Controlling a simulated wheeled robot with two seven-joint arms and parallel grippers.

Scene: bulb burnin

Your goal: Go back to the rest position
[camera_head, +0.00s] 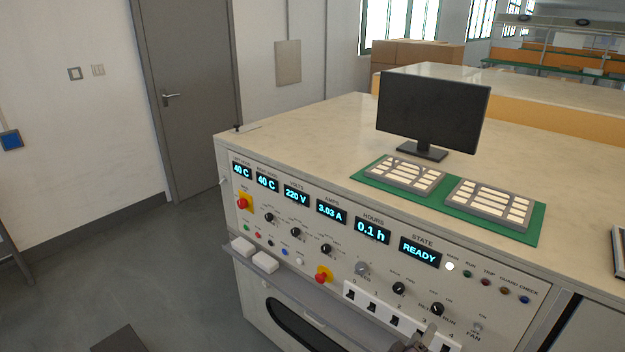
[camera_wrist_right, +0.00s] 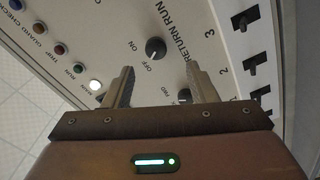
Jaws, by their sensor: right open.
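My right gripper (camera_head: 418,341) shows at the bottom edge of the head view, in front of the lower right of the control panel (camera_head: 345,262). In the right wrist view the right gripper (camera_wrist_right: 160,86) is open, its two fingers apart with nothing between them. The fingers point at the panel, near a black knob (camera_wrist_right: 155,49) marked ON and OFF. I cannot tell whether the fingertips touch the panel. My left gripper is not in view.
The panel carries displays, knobs, red buttons, a row of switches (camera_head: 394,320) and a front rail (camera_head: 318,305). The bench top (camera_head: 310,130) holds a monitor (camera_head: 432,108) and a green mat (camera_head: 533,236) with two trays. Grey floor (camera_head: 190,270) is open at left.

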